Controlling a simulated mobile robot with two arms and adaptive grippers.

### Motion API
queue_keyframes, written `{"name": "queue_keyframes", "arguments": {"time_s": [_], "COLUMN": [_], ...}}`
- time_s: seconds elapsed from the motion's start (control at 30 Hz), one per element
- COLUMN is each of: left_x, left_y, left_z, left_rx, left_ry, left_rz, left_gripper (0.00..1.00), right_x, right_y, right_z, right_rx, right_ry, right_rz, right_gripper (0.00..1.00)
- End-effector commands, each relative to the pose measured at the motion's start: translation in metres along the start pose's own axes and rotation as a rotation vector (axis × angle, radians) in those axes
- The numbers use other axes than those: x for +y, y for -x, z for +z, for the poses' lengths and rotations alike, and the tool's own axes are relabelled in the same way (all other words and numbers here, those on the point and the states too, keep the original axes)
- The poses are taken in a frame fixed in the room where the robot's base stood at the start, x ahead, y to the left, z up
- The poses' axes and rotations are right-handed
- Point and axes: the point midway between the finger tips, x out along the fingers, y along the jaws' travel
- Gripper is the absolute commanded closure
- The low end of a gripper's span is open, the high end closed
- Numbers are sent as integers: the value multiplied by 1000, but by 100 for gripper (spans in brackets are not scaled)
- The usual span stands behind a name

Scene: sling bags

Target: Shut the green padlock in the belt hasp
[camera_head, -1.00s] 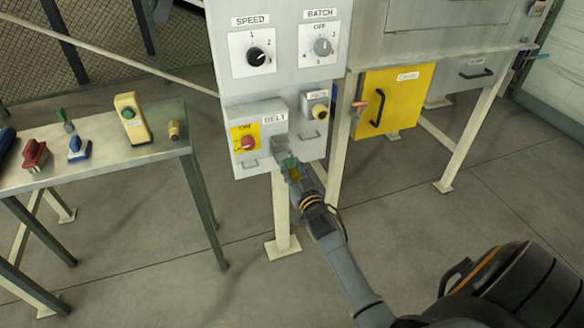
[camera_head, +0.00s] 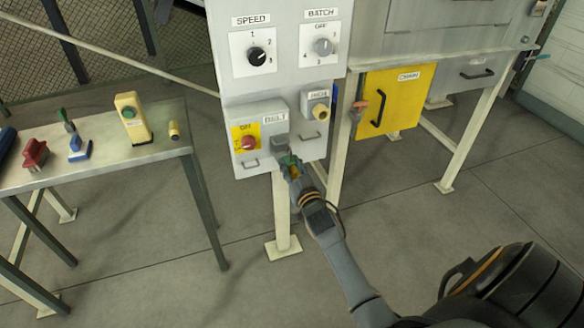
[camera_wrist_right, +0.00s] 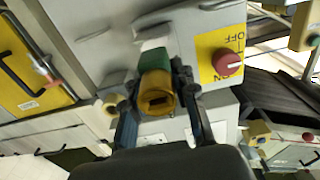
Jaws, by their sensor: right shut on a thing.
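The green padlock (camera_wrist_right: 153,62), with a brass-coloured lower end that has a dark slot, is between the fingers of my right gripper (camera_wrist_right: 156,92). In the head view the padlock (camera_head: 289,160) shows as a small green patch at the tip of my right gripper (camera_head: 292,170), just below the grey hasp (camera_head: 280,141) on the front of the BELT box (camera_head: 246,161). In the wrist view the padlock's top points at the box, near a pale grey flap (camera_wrist_right: 154,34). The shackle is hidden, so I cannot tell whether it is through the hasp. My left gripper is not in view.
A red knob (camera_head: 249,143) on a yellow plate sits left of the hasp. The INCH box (camera_head: 316,105) and yellow CHAIN door (camera_head: 390,100) are to the right. A table (camera_head: 110,163) with several small items stands at left. The floor in front is clear.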

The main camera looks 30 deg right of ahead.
Motion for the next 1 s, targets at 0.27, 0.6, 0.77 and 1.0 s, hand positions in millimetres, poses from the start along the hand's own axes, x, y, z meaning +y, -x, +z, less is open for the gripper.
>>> {"name": "queue_keyframes", "arguments": {"time_s": [0.27, 0.6, 0.77, 1.0], "left_x": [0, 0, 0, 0], "left_y": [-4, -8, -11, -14], "left_z": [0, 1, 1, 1], "left_rx": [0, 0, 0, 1], "left_ry": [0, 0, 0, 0], "left_rz": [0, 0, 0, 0], "left_gripper": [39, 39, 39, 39], "right_x": [0, 0, 0, 0], "right_y": [-9, -19, -24, -31], "right_z": [-1, -1, -1, -1], "right_rx": [3, 3, 3, 3], "right_ry": [1, 2, 1, 1], "right_rz": [0, 0, 0, 0], "right_gripper": [100, 100, 100, 100]}}
